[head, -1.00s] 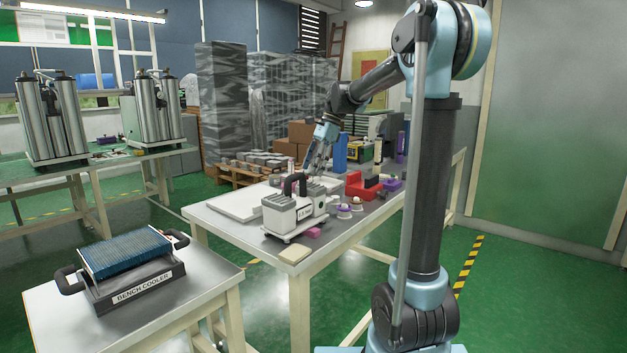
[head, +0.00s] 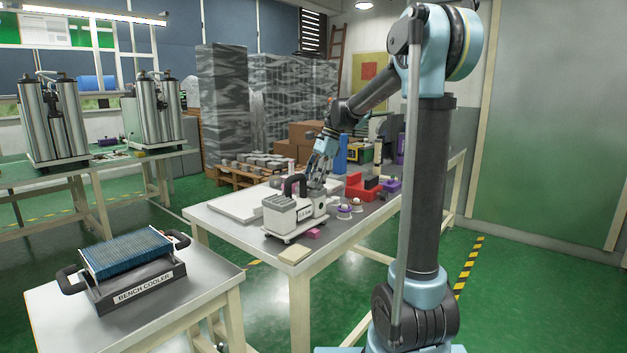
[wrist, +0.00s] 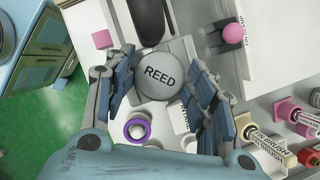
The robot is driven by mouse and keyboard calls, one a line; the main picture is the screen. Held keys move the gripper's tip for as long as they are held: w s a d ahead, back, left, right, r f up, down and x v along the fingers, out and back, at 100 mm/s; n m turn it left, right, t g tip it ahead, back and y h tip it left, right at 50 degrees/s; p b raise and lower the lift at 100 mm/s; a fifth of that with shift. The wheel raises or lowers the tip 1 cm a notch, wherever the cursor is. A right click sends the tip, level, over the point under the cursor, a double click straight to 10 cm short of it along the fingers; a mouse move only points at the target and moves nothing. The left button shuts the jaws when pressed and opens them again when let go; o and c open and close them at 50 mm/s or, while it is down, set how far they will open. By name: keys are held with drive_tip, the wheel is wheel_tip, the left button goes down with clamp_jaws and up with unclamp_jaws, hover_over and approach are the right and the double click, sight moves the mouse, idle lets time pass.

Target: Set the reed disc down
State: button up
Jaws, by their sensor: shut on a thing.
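The reed disc (wrist: 158,78), a round grey disc marked REED, lies between the fingers of my gripper (wrist: 162,84) in the wrist view. My gripper is shut on it. In the head view my gripper (head: 318,172) is low over the work table (head: 325,262), just behind and right of a white machine (head: 280,216) with a black handle. The disc is too small to make out there. I cannot tell whether its underside touches anything.
A purple ring-shaped piece (wrist: 138,131) and a pink block (wrist: 102,39) lie close to my gripper. A pink ball (wrist: 233,32) and several labelled tubes are to the right. Red holders (head: 362,187) stand farther along the table. A bench cooler (head: 135,275) sits on a separate front-left table.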

drive_tip(key=o, duration=1.2)
drive_tip(key=shift+s+f, duration=0.15)
drive_tip(key=shift+f, duration=0.2)
drive_tip(key=shift+w+f, duration=0.2)
drive_tip(key=shift+w, duration=0.05)
drive_tip(key=shift+d+r, duration=0.1)
drive_tip(key=shift+r, duration=0.15)
drive_tip(key=shift+r, duration=0.25)
drive_tip(key=v, duration=1.2)
drive_tip(key=shift+r, duration=0.15)
drive_tip(key=s+d+f+n+t+h, duration=0.1)
drive_tip(key=s+d+f+n, duration=0.3)
drive_tip(key=s+f, duration=0.6)
drive_tip(key=s+d+f+n+t+h, duration=0.1)
drive_tip(key=s+d+f+n, duration=0.4)
drive_tip(key=s+f, duration=0.4)
drive_tip(key=s+d+f+n+t+h, duration=0.2)
drive_tip(key=s+d+f+n, duration=0.2)
drive_tip(key=s+d+f, duration=0.3)
drive_tip(key=shift+s+f+n, duration=0.15)
drive_tip(key=shift+s+f, duration=0.45)
drive_tip(key=shift+s, duration=0.7)
drive_tip(key=shift+s+f+n, duration=0.1)
drive_tip(key=shift+s+f, duration=0.5)
drive_tip(key=shift+s, duration=0.7)
drive_tip(key=shift+s+f+n, duration=0.15)
drive_tip(key=shift+s+f, duration=0.45)
drive_tip(key=shift+s, duration=0.7)
